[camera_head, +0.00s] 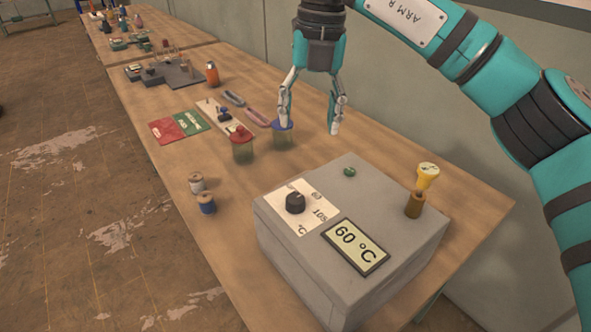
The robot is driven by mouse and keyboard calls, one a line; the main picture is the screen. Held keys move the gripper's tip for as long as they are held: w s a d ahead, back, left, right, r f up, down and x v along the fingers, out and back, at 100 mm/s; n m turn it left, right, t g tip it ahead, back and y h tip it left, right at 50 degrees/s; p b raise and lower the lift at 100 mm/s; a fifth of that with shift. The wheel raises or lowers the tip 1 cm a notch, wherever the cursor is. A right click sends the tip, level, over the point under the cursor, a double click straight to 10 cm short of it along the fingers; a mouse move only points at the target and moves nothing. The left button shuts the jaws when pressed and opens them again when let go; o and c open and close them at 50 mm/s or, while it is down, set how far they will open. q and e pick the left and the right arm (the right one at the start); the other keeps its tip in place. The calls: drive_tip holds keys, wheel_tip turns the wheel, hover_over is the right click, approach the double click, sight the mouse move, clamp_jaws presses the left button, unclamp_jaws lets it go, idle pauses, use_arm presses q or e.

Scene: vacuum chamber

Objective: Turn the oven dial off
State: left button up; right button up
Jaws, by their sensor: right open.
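The oven (345,285) is a grey box on the near part of the wooden bench. On its top is a black round dial (295,202) on a white label marked 60, 105 and °C. Part of the label is hidden behind the dial, and I cannot tell its pointer setting. My right gripper (310,127) is open and points down beyond the oven, apart from the dial. Its left fingertip overlaps a blue-lidded jar (284,140) in the picture; I cannot tell whether they touch. My left gripper is out of view.
The oven top also bears a small green knob (349,172) and a yellow gauge (427,176) on a brown stem. A red-lidded jar (242,150) stands beyond the oven. A red and green mat (180,126) lies farther off.

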use_arm(q)
drive_tip(key=s, duration=0.6)
use_arm(e)
hover_over(296, 199)
wheel_tip(296, 199, down, 7)
drive_tip(key=f+p, duration=0.1)
drive_tip(key=f, duration=0.5)
drive_tip(key=shift+d+f+p, duration=0.2)
drive_tip(key=shift+f+p, duration=0.15)
wheel_tip(296, 199, down, 2)
drive_tip(key=shift+a+f, duration=0.1)
drive_tip(key=shift+f, duration=0.35)
use_arm(q)
drive_tip(key=w, duration=0.1)
drive_tip(key=w+r, duration=0.2)
drive_tip(key=w, duration=0.1)
drive_tip(key=shift+w, duration=0.1)
use_arm(e)
drive_tip(key=c, duration=1.1)
